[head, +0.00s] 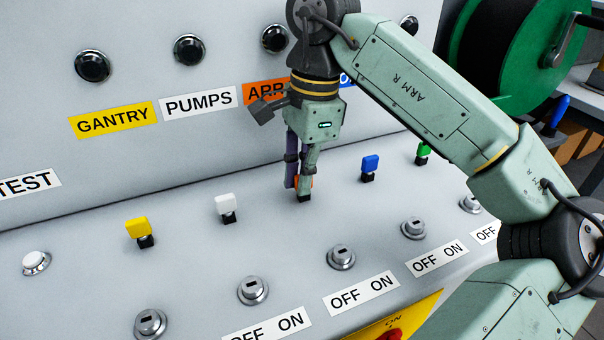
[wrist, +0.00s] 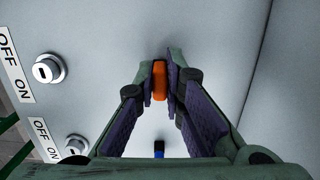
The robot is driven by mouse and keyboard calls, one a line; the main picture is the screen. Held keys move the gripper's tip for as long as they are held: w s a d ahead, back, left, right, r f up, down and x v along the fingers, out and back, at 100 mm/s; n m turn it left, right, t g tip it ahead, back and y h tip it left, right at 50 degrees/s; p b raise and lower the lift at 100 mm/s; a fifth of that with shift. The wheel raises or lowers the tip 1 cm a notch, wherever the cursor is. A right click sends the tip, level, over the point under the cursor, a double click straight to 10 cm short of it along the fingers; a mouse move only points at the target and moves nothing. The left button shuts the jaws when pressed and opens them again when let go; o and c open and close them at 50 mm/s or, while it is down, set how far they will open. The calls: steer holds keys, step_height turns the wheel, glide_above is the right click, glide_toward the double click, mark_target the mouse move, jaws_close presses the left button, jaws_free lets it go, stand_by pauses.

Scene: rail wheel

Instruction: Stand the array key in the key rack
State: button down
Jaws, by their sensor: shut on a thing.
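The orange array key (wrist: 159,80) is between the two fingertips of my gripper (wrist: 162,72) in the wrist view. In the head view my gripper (head: 299,180) points down at the panel's sloping shelf, with only a sliver of orange showing between the fingers. A small black piece (head: 304,198) shows right under the key, at shelf level; I cannot tell whether the key is seated in it. The key rack is a row on the shelf: a yellow key (head: 137,228), a white key (head: 226,203), a blue key (head: 370,163) and a green key (head: 423,152) stand upright in black holders.
Round key switches (head: 341,257) with OFF ON labels line the shelf in front of the row. Black knobs (head: 188,49) sit on the upright panel, above coloured labels including an orange one (head: 262,93) partly hidden by my gripper. A green reel (head: 497,45) stands at the back right.

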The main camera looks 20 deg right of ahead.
steer(key=c, duration=1.6)
jaws_free()
steer(key=r, duration=0.5)
steer(key=d+r, duration=0.1)
steer(key=r, duration=0.1)
steer(key=shift+r, duration=0.25)
